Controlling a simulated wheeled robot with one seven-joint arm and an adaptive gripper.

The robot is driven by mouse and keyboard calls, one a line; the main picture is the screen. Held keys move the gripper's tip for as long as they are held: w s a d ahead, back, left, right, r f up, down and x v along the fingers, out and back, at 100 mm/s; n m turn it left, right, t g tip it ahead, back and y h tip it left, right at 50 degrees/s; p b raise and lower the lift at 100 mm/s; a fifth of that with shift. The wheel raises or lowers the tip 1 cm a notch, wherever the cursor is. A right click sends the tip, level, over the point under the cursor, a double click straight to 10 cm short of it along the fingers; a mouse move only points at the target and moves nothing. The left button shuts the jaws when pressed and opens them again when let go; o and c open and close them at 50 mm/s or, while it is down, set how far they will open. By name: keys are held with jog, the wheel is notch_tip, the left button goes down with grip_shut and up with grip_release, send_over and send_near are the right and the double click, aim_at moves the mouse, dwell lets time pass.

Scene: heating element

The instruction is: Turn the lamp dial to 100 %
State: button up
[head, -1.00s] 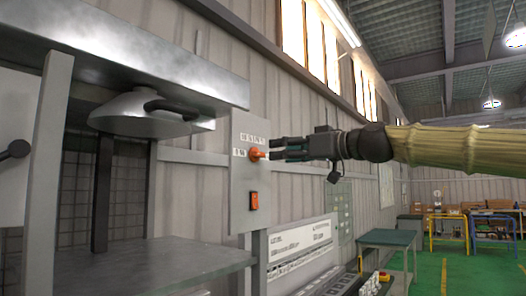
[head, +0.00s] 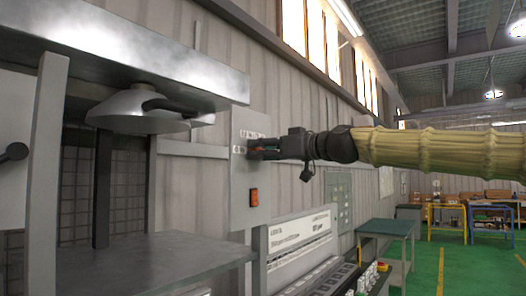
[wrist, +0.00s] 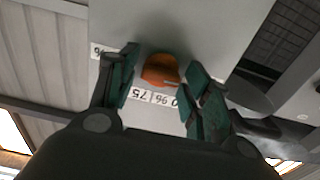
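The orange lamp dial (wrist: 160,71) is on a grey panel (head: 241,212), with white percent labels (wrist: 152,97) beside it. In the wrist view the labels appear upside down, and "75" can be read on one. My gripper (head: 262,149) is at the panel in the head view, where its fingers hide the dial. In the wrist view my gripper (wrist: 163,75) has its two green fingers apart, one on each side of the dial. A gap shows between the fingers and the dial. The dial's exact setting cannot be told.
An orange-red switch (head: 254,197) is below the dial on the same panel. The lamp hood (head: 137,110) with a black handle hangs to the left above a metal table (head: 150,268). A keyed console (head: 318,272) stands below right. Open green floor lies further right.

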jog(key=c, duration=0.6)
